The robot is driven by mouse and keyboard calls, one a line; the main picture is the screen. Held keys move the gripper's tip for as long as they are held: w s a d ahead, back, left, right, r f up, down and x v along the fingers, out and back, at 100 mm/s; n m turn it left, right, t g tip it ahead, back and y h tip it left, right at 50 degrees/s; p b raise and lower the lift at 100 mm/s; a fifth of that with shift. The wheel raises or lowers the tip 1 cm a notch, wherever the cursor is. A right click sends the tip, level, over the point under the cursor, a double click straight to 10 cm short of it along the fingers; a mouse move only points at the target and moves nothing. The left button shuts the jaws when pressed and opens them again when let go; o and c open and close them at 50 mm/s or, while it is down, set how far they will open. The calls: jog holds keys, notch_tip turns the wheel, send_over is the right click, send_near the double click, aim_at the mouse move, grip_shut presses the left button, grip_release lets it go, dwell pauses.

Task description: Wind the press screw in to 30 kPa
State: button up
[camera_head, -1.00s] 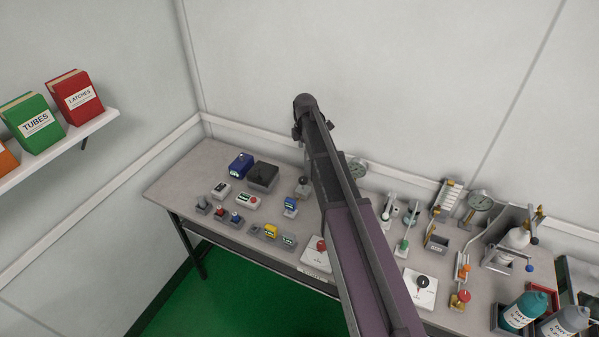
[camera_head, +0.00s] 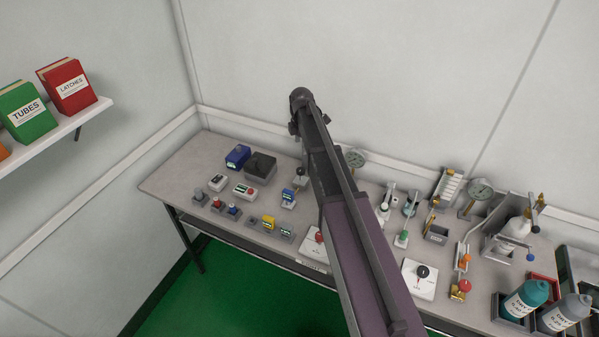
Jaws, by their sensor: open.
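Two round dial gauges stand at the back of the bench: one gauge (camera_head: 356,158) just right of my arm, and another gauge (camera_head: 481,190) on a stand at the right. The readings are too small to make out. I cannot tell for sure which fitting is the press screw. A grey bracketed stand (camera_head: 497,240) with brass and blue-ended parts is near the right gauge. My arm crosses the middle of the view over the bench.
The grey bench (camera_head: 180,173) carries several small testers, switches and levers. A teal bottle (camera_head: 525,299) and a grey bottle (camera_head: 565,312) stand at the right front. A wall shelf (camera_head: 65,130) holds binders at the left. Green floor (camera_head: 240,280) is clear in front.

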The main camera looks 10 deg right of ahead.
aim_at(300, 169)
jog(key=shift+w+f+b, duration=0.1)
jog(key=shift+f+b, duration=5.35)
jog(key=shift+f, duration=0.35)
jog(key=c, duration=1.2)
jog(key=shift+o, duration=0.2)
jog(key=shift+a, duration=0.2)
jog(key=shift+d, duration=0.1)
